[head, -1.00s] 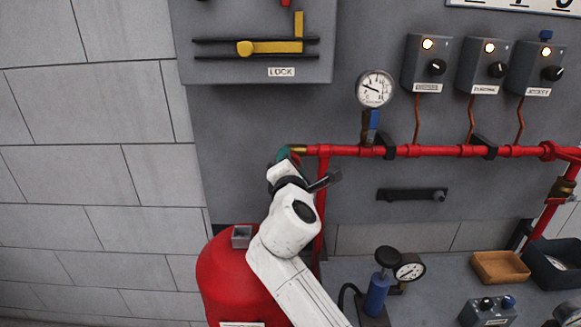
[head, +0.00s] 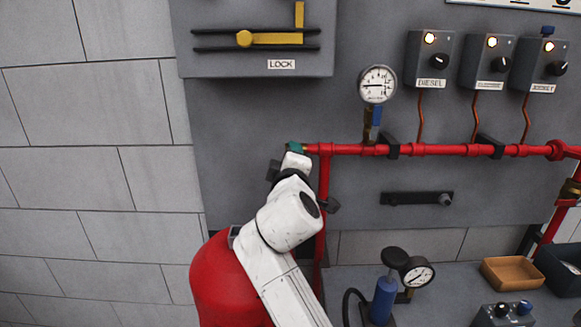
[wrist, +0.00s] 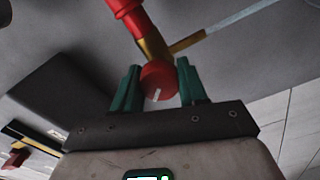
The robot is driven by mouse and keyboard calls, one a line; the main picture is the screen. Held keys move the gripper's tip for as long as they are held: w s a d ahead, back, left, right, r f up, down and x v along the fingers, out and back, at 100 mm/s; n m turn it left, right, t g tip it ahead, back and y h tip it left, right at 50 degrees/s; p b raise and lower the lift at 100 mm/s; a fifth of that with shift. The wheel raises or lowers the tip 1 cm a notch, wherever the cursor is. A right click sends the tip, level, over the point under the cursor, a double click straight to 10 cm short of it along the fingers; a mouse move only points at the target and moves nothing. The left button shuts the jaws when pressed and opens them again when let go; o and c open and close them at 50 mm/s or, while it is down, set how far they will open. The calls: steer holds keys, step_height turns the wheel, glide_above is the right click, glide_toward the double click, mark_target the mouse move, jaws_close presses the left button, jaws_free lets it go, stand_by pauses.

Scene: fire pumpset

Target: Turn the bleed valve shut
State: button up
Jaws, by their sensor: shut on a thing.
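The bleed valve's round red knob (wrist: 158,80), with a white mark on its face, sits on a brass fitting (wrist: 153,46) at the end of the red pipe (wrist: 127,10). In the wrist view, my gripper (wrist: 160,86) has its green fingers on both sides of the knob, shut on it. In the head view my gripper (head: 294,148) is at the left end of the red pipe (head: 345,150). The knob is hidden there behind the fingers and wrist.
A pressure gauge (head: 378,84) stands above the pipe, with a blue handle (head: 376,115) below it. A red tank (head: 225,285) is beside my arm. A hand pump (head: 384,297) and a wooden tray (head: 511,272) are on the bench. A lock panel (head: 258,65) hangs above.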

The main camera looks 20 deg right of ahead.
steer(key=m, duration=0.1)
steer(key=m+b, duration=0.1)
steer(key=m, duration=0.1)
steer(key=m+b, duration=0.1)
steer(key=shift+f+m, duration=0.25)
steer(key=shift+m, duration=0.05)
steer(key=shift+d+r+m+b, duration=0.1)
steer(key=shift+m+b, duration=1.2)
steer(key=shift+m, duration=0.8)
steer(key=o, duration=1)
steer(key=shift+r, duration=0.15)
steer(key=shift+o, duration=0.2)
steer(key=shift+s, duration=0.1)
steer(key=v, duration=1)
steer(key=shift+s, duration=0.3)
